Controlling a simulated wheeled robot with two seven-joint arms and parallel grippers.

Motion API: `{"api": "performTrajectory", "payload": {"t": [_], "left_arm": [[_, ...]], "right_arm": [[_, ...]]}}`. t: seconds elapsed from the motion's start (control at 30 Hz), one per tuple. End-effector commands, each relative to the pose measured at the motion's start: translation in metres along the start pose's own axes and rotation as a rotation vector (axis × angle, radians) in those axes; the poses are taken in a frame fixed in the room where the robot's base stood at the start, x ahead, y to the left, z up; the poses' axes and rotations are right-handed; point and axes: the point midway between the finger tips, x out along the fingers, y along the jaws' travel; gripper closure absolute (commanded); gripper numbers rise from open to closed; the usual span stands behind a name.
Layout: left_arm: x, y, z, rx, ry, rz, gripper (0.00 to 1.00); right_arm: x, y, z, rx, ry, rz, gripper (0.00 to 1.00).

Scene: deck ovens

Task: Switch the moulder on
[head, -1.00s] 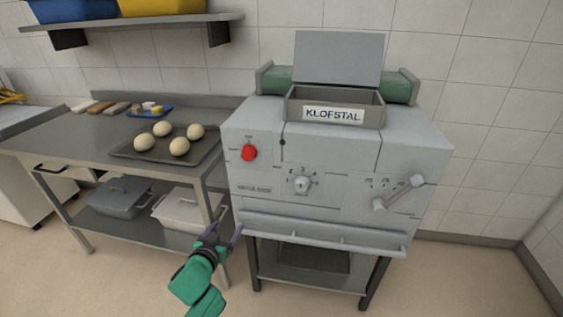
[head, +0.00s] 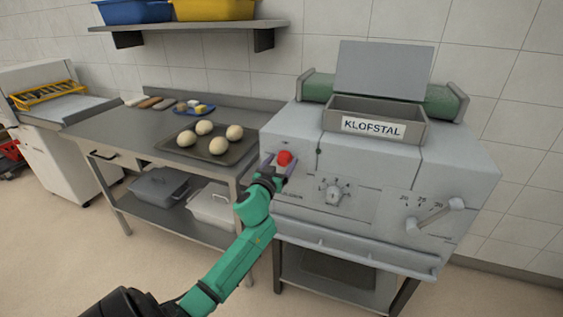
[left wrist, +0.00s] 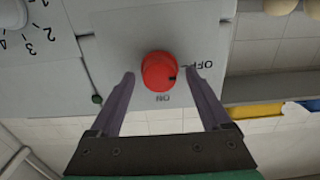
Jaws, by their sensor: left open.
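The moulder (head: 385,165) is a grey machine with a KLOFSTAL label. Its red rotary knob (head: 285,158) is on the left of the front panel. My left gripper (head: 278,166) is open at this knob. In the left wrist view the red knob (left wrist: 158,70) appears between the two spread fingers, with a gap on each side. The panel appears turned over there, with OFF right of the knob and ON below it. A small dark mark on the knob is on its right side, near OFF. My right gripper is out of view.
The moulder also has a numbered dial (head: 334,194) and a lever (head: 436,215) on its front. To the left is a steel table (head: 125,140) with a tray (head: 178,148) of dough balls. A shelf (head: 200,28) with blue and yellow bins hangs above.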

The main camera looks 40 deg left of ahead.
Motion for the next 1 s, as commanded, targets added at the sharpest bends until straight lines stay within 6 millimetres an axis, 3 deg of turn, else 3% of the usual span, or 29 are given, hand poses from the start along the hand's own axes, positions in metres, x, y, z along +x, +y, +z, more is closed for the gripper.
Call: {"api": "performTrajectory", "payload": {"t": [0.2, 0.23, 0.43, 0.77, 1.0], "left_arm": [[0.0014, 0.0000, 0.0006, 0.000, -0.001, 0.000, 0.19], [0.0014, 0.0000, 0.0006, 0.000, -0.001, 0.000, 0.22], [0.0012, 0.0000, 0.0005, 0.000, -0.001, 0.000, 0.99], [0.0010, 0.0002, 0.0006, 0.034, -0.001, 0.000, 1.00], [0.0010, 0.0007, 0.0008, 0.154, -0.001, 0.000, 1.00]], "right_arm": [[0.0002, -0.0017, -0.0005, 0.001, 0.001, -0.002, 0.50], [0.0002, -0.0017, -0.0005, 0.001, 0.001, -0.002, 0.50], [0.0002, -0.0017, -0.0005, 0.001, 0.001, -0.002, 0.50], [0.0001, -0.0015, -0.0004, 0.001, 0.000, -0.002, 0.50], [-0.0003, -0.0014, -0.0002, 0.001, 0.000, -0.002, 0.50]]}}
